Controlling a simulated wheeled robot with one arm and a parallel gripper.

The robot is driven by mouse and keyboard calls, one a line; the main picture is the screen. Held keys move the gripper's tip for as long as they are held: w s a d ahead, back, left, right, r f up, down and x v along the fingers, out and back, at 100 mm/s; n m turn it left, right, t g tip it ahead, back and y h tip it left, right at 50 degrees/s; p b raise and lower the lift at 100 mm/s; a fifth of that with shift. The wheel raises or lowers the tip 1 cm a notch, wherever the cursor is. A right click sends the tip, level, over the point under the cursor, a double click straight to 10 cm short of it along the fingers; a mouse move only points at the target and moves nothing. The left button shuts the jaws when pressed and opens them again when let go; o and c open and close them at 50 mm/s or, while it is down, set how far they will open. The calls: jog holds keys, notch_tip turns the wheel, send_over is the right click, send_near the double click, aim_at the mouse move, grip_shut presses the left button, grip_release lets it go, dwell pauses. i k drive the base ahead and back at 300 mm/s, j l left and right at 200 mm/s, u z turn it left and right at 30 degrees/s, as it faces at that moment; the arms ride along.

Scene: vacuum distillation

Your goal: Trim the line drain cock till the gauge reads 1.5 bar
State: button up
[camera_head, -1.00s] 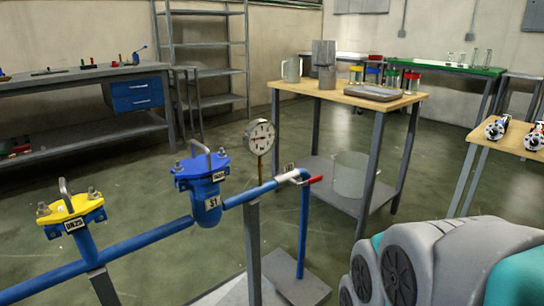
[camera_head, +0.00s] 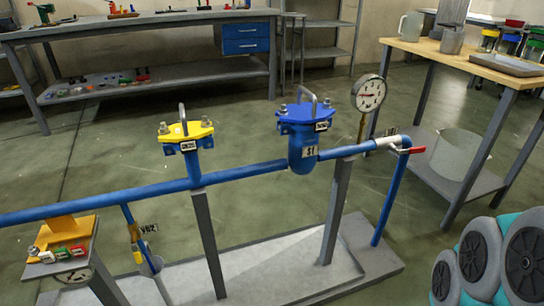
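A round white pressure gauge (camera_head: 369,93) stands on a brass stem above the right part of the blue pipe (camera_head: 240,174). Its needle seems to point left, but the scale is too small to read. A valve with a red lever (camera_head: 417,149) sits at the pipe's right end, where a blue leg turns down to the base. I cannot tell which of these is the line drain cock.
A yellow-capped housing (camera_head: 187,132) and a blue-capped housing (camera_head: 304,115) stand on the pipe. A small yellow stand with coloured blocks (camera_head: 63,240) is at lower left. A grey workbench (camera_head: 150,22) stands behind, a wooden-topped table (camera_head: 425,47) at right. Floor between is open.

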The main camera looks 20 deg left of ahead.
aim_at(137, 254)
jog(key=u, duration=1.2)
jog(key=i+j+u, duration=0.1)
jog(key=j+u, duration=0.15)
jog(key=j, duration=0.15)
jog(key=i+j+u, duration=0.1)
jog(key=j+u, duration=0.15)
jog(key=j+z, duration=0.15)
jog(key=z, duration=1.15)
jog(key=k+j+u, duration=0.15)
jog(key=k, duration=0.35)
jog(key=k+j+u, duration=0.1)
jog(key=k, duration=0.4)
jog(key=j, duration=0.1)
